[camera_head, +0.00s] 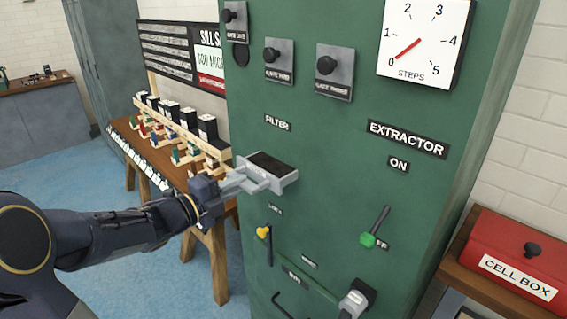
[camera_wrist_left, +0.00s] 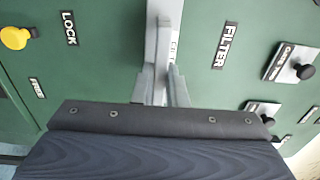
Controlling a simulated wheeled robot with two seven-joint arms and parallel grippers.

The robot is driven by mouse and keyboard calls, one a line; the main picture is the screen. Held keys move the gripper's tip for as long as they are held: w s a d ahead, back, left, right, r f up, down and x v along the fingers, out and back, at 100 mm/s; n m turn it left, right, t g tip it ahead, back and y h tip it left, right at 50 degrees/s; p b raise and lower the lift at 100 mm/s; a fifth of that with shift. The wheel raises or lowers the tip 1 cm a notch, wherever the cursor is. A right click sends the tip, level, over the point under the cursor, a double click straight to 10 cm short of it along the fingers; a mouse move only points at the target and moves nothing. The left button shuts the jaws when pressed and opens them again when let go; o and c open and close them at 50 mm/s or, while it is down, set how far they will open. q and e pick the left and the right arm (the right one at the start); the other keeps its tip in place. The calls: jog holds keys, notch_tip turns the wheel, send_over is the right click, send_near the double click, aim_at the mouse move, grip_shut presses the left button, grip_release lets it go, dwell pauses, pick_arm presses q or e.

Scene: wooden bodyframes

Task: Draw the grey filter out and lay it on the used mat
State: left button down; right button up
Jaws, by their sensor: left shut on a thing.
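The grey filter (camera_head: 258,183) is at the front of the green extractor cabinet (camera_head: 325,150), below the FILTER label (camera_head: 278,122). A dark area shows at its top within a pale grey frame. My left gripper (camera_head: 243,181) is shut on the filter's front. In the left wrist view the filter (camera_wrist_left: 164,35) stands between the two fingers (camera_wrist_left: 165,85), with a partly hidden label on it. How far it sits inside the cabinet cannot be told. My right gripper and the used mat are not in view.
A yellow-knobbed lock lever (camera_head: 263,233) is below the filter, and a green-knobbed lever (camera_head: 370,239) is to the right. A wooden bench (camera_head: 160,157) with racked items stands behind my left arm. A red cell box (camera_head: 515,262) is at the right.

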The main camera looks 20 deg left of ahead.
pick_arm(q)
jog(key=v, duration=0.7)
dwell(0.8)
dwell(0.3)
